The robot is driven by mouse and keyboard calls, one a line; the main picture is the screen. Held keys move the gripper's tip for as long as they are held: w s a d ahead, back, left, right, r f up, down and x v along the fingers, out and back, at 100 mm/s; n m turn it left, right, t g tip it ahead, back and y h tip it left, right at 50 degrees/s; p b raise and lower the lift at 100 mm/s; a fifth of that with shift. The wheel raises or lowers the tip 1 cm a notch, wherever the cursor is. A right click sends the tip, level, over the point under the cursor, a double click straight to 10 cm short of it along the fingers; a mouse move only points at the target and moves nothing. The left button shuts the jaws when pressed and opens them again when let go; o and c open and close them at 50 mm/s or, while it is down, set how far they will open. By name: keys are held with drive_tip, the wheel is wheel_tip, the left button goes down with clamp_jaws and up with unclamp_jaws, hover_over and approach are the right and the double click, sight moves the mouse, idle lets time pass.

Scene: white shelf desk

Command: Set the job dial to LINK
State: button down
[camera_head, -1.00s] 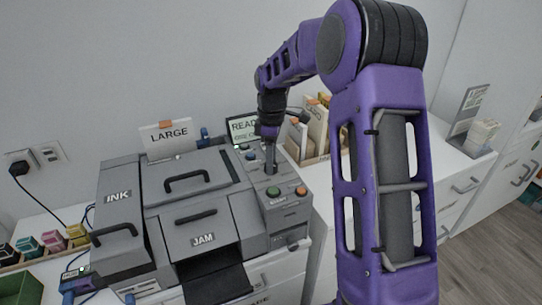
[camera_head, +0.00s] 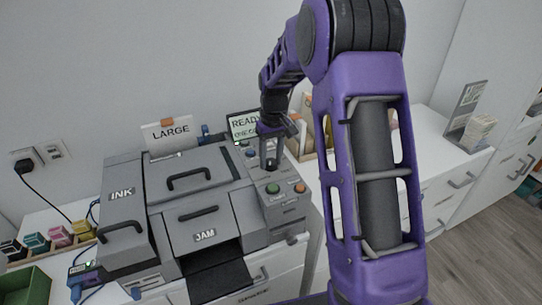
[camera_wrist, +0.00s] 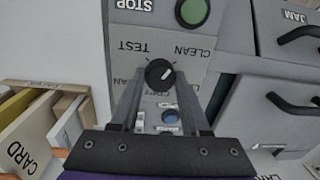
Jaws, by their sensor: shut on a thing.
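The job dial (camera_wrist: 158,72) is a round black knob with a white pointer mark on the printer's grey control panel. In the wrist view the panel is upside down. TEST and CLEAN read clearly above the dial; the labels beside and below it are partly hidden by my fingers, so I cannot make out LINK. The white mark points toward the right, on the CLEAN side. My gripper (camera_head: 269,162) reaches down onto the panel, and its fingers (camera_wrist: 160,82) are shut on the dial from both sides. In the head view the gripper hides the dial.
A green button (camera_head: 273,188) and an orange one (camera_head: 299,187) lie near the dial. The READY screen (camera_head: 243,125) stands behind. The grey printer (camera_head: 205,200) is beside the panel, and a card organizer (camera_wrist: 38,120) shows close to my gripper.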

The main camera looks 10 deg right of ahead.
sight(272, 163)
drive_tip(key=m, duration=0.4)
drive_tip(key=shift+r+m+p, duration=0.1)
drive_tip(key=shift+m+p, duration=0.2)
drive_tip(key=shift+p, duration=0.1)
drive_tip(key=m, duration=0.3)
drive_tip(key=shift+m+p, duration=0.3)
drive_tip(key=shift+p, duration=0.1)
drive_tip(key=m+p, duration=0.1)
drive_tip(key=m, duration=0.3)
drive_tip(key=shift+t, duration=0.3)
drive_tip(key=shift+m+p, duration=0.75)
drive_tip(key=shift+m, duration=1.35)
drive_tip(key=shift+c, duration=1.9)
unclamp_jaws()
wheel_tip(272, 163, up, 17)
drive_tip(key=shift+s+r, duration=0.15)
drive_tip(key=shift+s, duration=0.3)
